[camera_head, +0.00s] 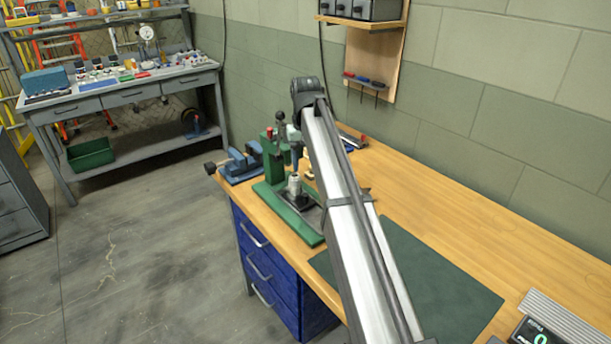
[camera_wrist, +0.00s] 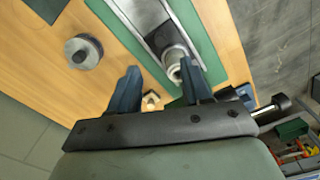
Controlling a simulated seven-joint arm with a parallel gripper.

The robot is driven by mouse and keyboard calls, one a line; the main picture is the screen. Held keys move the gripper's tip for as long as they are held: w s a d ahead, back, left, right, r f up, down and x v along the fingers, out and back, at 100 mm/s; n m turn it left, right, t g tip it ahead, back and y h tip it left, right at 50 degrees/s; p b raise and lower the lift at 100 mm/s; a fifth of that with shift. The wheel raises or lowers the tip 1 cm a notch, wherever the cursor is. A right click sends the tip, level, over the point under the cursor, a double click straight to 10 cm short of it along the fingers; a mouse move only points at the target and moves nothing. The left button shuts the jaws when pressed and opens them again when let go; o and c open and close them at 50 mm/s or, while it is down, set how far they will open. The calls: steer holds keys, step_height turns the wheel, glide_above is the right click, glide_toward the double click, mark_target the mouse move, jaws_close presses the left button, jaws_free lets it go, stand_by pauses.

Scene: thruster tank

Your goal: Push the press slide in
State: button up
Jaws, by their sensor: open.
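The green press (camera_head: 270,160) stands at the far left end of the wooden bench. A metal slide (camera_head: 312,213) lies along its green base, with a grey metal cylindrical part (camera_head: 294,186) standing upright on it. In the wrist view the slide (camera_wrist: 145,14) and the cylindrical part (camera_wrist: 172,58) show on the green base (camera_wrist: 207,30). My gripper (camera_wrist: 160,67) is open above the press, its two dark blue fingers apart. The cylindrical part appears near the right finger; I cannot tell whether they touch. In the head view my arm hides most of the gripper.
A blue vise (camera_head: 242,165) sits at the bench's left end. A round metal piece (camera_wrist: 83,51) lies on the wood beside the press. A dark green mat (camera_head: 440,280) covers the nearer bench. The wall is close behind. A grey workbench (camera_head: 120,90) stands far left.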

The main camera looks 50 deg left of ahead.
steer(key=shift+r, duration=1.3)
